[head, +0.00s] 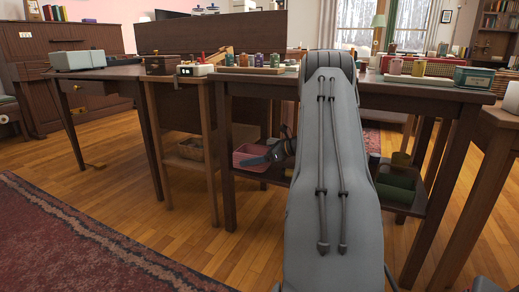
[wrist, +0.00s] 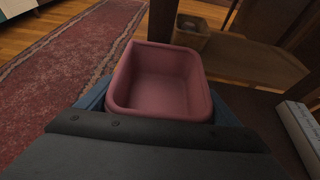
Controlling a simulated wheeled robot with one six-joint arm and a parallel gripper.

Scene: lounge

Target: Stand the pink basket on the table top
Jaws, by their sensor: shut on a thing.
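The pink basket (head: 243,154) is under the table top (head: 425,91), at the left end of the table's lower shelf level. It is upright or nearly so, and looks empty in the wrist view (wrist: 160,78). My gripper (head: 262,160) is shut on the basket, with a blue finger on each side of it in the wrist view. My arm hides part of the table's middle. I cannot tell whether the basket's base touches the shelf.
The table top holds several jars (head: 395,67), a teal box (head: 474,77) and a red-and-cream box. A small side table (head: 178,120) with a wicker basket (head: 191,149) stands at left. Open floor lies in front.

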